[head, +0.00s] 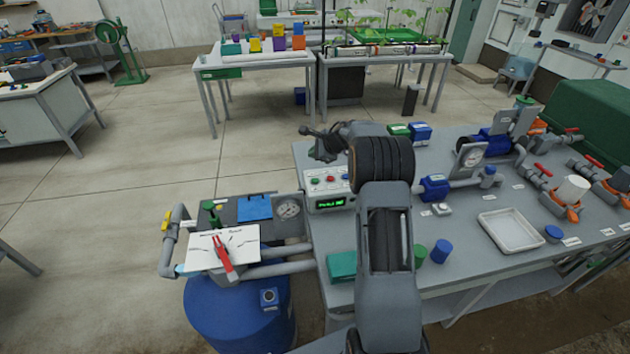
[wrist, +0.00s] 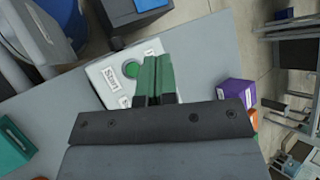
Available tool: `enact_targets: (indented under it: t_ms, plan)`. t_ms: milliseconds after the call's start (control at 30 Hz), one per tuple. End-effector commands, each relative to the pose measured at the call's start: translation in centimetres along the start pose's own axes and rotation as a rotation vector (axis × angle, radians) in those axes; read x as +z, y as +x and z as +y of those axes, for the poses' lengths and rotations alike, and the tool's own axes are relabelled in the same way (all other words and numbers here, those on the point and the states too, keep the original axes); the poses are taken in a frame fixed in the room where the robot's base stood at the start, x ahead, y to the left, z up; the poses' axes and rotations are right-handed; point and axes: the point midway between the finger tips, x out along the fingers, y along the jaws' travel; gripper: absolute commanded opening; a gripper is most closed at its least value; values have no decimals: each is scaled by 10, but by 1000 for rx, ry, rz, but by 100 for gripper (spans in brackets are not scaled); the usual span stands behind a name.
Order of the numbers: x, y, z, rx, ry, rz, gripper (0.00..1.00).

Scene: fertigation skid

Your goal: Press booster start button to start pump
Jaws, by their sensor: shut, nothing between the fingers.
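A pale control box (head: 327,203) stands at the left end of the grey bench, with green, red and blue buttons above a lit green display whose text I cannot read. In the wrist view, the box (wrist: 97,73) carries a "START" label beside a green button (wrist: 131,70). My gripper (head: 318,148) is above and behind the box in the head view. Its green fingers (wrist: 157,62) are shut and empty, over the box just right of the green button. I cannot tell how high they are. The fingers and gripper body hide part of the box.
A teal block (head: 342,266) is in front. Pipes, valves and a white tray (head: 510,231) occupy the bench's right side.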

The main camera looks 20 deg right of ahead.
Motion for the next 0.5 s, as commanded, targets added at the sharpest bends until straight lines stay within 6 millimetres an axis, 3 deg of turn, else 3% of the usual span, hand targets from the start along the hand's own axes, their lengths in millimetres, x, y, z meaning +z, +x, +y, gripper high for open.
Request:
enact_targets:
  t_ms: [500]
  plan:
    - [-14, 20, 14, -1, 4, 0, 0]
